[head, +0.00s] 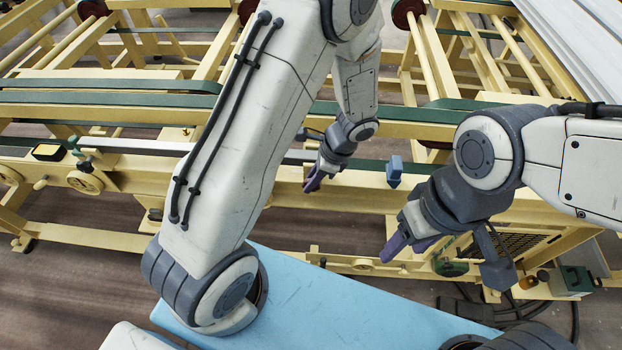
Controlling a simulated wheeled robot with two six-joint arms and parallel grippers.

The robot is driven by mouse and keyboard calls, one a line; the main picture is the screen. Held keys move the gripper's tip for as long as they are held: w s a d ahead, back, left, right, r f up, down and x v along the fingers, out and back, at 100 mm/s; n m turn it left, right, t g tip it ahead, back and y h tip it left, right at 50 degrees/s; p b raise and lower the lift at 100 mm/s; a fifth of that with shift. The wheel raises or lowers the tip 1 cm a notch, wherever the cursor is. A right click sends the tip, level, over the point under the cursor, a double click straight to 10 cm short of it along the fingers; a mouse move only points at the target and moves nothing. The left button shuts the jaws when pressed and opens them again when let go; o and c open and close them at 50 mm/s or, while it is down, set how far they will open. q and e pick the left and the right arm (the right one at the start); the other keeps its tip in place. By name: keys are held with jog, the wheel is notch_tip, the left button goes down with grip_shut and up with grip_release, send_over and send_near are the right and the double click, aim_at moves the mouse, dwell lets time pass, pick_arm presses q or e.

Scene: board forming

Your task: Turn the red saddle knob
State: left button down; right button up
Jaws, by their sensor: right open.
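I cannot pick out the red saddle knob with certainty. Dark red round parts show at the top edge: one at the left (92,8), one partly behind my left arm (247,11), and one right of centre (405,12). My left gripper (314,180) points down at the front cream rail of the machine (350,195), near the middle. Its purple fingers are small, and whether they grip anything is unclear. My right gripper (408,243) is open, its purple fingers pointing down-left in front of the machine, apart from the red parts.
The cream frame carries green belts (110,98). A handwheel (85,182) and a yellow-topped box (48,152) are at the left. A dark green box (572,281) and black cables are at lower right. Pale boards (575,40) lie at upper right. Brown floor shows at lower left.

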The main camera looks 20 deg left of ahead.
pick_arm(q)
jog(key=shift+d+f+g+y+b, duration=0.15)
jog(key=shift+y+b, duration=0.1)
jog(key=shift+y, duration=0.15)
jog(key=shift+d+g+y+b, duration=0.1)
jog(key=shift+g+y+b, duration=0.1)
jog(key=shift+y, duration=0.2)
jog(key=shift+w+y, duration=0.1)
jog(key=shift+y, duration=0.6)
jog(key=c, duration=0.7)
grip_release()
jog(key=shift+b+v, duration=0.95)
jog(key=shift+v, duration=4.45)
